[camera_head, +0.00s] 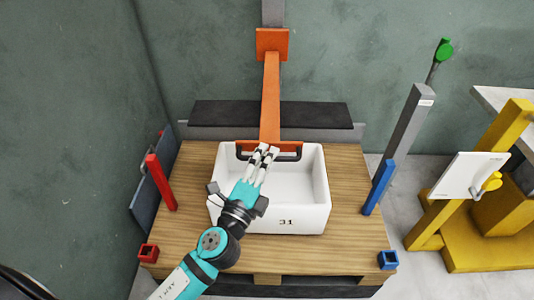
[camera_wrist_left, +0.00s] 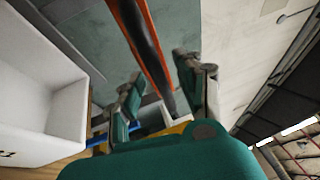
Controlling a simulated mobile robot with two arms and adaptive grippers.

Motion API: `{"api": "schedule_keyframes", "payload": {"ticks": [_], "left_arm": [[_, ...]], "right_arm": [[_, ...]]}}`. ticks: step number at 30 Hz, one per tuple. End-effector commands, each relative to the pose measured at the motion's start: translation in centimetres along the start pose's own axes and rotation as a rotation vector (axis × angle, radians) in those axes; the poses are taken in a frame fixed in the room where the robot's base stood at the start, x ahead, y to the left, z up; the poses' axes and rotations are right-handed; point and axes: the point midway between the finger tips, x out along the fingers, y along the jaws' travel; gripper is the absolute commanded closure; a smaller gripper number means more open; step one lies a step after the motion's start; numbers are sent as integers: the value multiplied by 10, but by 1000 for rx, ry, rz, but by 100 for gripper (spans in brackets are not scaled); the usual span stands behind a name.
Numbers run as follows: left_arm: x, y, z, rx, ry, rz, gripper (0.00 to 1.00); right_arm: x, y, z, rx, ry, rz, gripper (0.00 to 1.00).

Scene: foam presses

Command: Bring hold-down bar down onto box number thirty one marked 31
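The white open box (camera_head: 286,222) marked 31 stands on the wooden table and looks empty. The orange hold-down bar (camera_head: 271,95) slopes from a bracket on the back post to the box's far side. Its crosspiece carries a black handle (camera_head: 244,155) near the far rim. My left gripper (camera_head: 267,150) reaches over the box to the handle. In the left wrist view, its fingers (camera_wrist_left: 158,78) stand apart, with the black handle (camera_wrist_left: 143,35) and orange edge passing between them; firm contact does not show. The box (camera_wrist_left: 35,95) is at left there. My right gripper is out of view.
A red post (camera_head: 161,182) stands left and a blue post (camera_head: 378,187) right on the wooden table (camera_head: 175,235). A grey lever (camera_head: 405,125) with a green knob rises at right. A yellow stand (camera_head: 480,230) is farther right. A dark panel (camera_head: 270,114) lies behind.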

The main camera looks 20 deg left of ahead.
Motion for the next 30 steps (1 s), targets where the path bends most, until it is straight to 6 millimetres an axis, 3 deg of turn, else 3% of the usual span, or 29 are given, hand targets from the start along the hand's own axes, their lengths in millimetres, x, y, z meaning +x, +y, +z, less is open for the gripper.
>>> {"api": "schedule_keyframes", "payload": {"ticks": [11, 20, 30], "left_arm": [[8, 0, 0, 1, 0, 1, 64], [7, 0, 0, 1, 0, 1, 99], [7, 0, 0, 2, 0, 1, 100]], "right_arm": [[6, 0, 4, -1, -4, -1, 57], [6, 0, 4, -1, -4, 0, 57], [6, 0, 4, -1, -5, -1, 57]]}}
